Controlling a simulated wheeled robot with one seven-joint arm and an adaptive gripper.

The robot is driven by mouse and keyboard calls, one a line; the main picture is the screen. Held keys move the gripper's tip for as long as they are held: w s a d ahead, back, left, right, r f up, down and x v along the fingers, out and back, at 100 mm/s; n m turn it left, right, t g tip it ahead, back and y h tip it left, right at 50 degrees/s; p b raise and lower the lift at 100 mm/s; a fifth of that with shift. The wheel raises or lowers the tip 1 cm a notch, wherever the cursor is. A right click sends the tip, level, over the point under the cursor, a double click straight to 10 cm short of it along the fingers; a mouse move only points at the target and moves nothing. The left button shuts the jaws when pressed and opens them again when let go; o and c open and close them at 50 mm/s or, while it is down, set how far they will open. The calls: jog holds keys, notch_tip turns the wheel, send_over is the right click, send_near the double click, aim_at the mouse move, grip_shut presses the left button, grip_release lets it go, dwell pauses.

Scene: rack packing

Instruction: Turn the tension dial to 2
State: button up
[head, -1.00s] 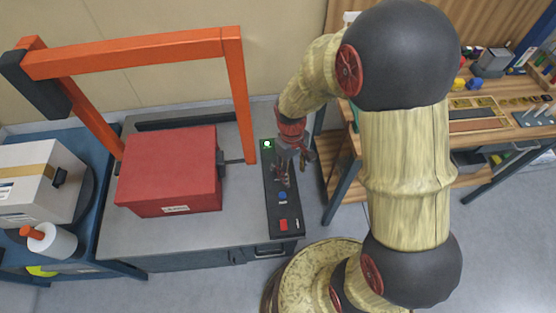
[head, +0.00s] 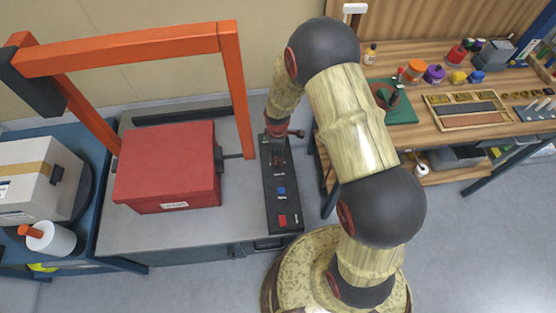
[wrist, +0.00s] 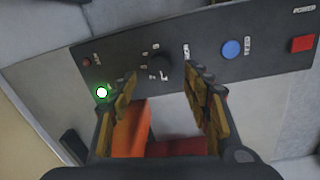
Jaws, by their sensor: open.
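The black tension dial (wrist: 158,66) sits on a dark control panel (wrist: 200,52), with small white marks around it that are too small to read. Its setting cannot be made out. My gripper (wrist: 163,78) is open and empty, with its fingertips on either side of the dial in the wrist view. Whether they touch it I cannot tell. In the head view my gripper (head: 277,152) is over the far part of the panel (head: 269,212) and hides the dial.
The panel also has a blue button (wrist: 231,49), a red square button (wrist: 303,43), a lit green button (wrist: 102,92) and a small red light (wrist: 87,62). A red box (head: 165,170) stands left of the panel, under an orange frame (head: 130,52).

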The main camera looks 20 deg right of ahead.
notch_tip(320, 180, down, 6)
jog(key=shift+w+d+f+b, duration=0.1)
jog(key=shift+w+f+b, duration=0.05)
jog(key=shift+b, duration=0.55)
jog(key=shift+c, duration=1.1)
jog(key=c, duration=0.9)
jog(key=shift+c, duration=0.2)
jog(key=shift+m, duration=0.4)
jog(key=m, duration=0.3)
jog(key=shift+m, duration=0.4)
jog(key=shift+m+h+b, duration=0.3)
jog(key=shift+m+b, duration=0.15)
jog(key=shift+m, duration=1.65)
